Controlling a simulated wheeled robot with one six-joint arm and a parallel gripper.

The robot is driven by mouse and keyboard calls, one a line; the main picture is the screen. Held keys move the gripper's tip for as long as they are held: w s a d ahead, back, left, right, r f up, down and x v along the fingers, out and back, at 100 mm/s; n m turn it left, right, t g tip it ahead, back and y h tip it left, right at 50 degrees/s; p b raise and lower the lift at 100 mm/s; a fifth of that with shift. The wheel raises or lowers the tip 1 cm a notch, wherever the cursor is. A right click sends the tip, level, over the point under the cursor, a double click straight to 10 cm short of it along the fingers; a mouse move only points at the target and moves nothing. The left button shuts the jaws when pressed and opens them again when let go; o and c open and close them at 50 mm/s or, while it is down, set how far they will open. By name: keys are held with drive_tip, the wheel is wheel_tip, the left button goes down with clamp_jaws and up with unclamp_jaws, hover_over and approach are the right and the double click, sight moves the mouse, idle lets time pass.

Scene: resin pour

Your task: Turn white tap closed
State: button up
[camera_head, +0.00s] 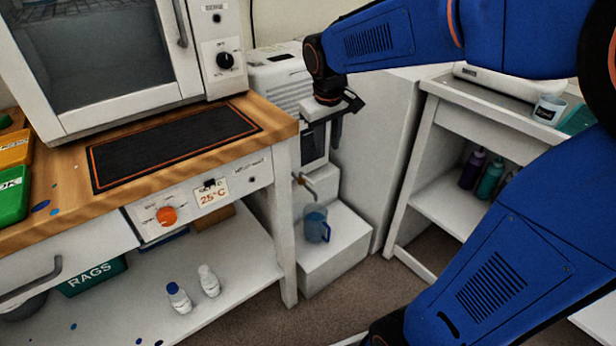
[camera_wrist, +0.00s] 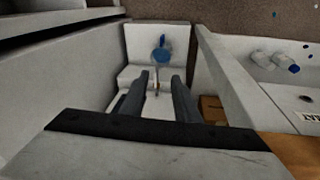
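In the wrist view a small part of the tap (camera_wrist: 157,88) shows between my fingertips, farther down. A blue jug (camera_head: 316,228) stands on a white step under the tap; it also shows in the wrist view (camera_wrist: 161,56). My gripper (camera_head: 335,128) is above the tap, in front of the white machine, pointing down. In the wrist view its two dark fingers (camera_wrist: 159,82) are apart with nothing held.
The wooden-topped bench (camera_head: 280,122) is close on the left, with two small bottles (camera_head: 208,280) on its lower shelf. A tall white cabinet (camera_head: 372,150) and a white shelf unit (camera_head: 432,110) stand to the right. The machine (camera_head: 282,82) is behind my gripper.

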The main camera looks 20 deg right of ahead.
drive_tip(key=n+g, duration=0.1)
drive_tip(key=g, duration=0.1)
approach(309, 181)
drive_tip(key=shift+h, duration=0.4)
drive_tip(key=f, duration=0.7)
drive_tip(key=shift+w+d+f, duration=0.1)
drive_tip(key=shift+d+f, duration=0.1)
drive_tip(key=shift+d, duration=0.1)
clamp_jaws()
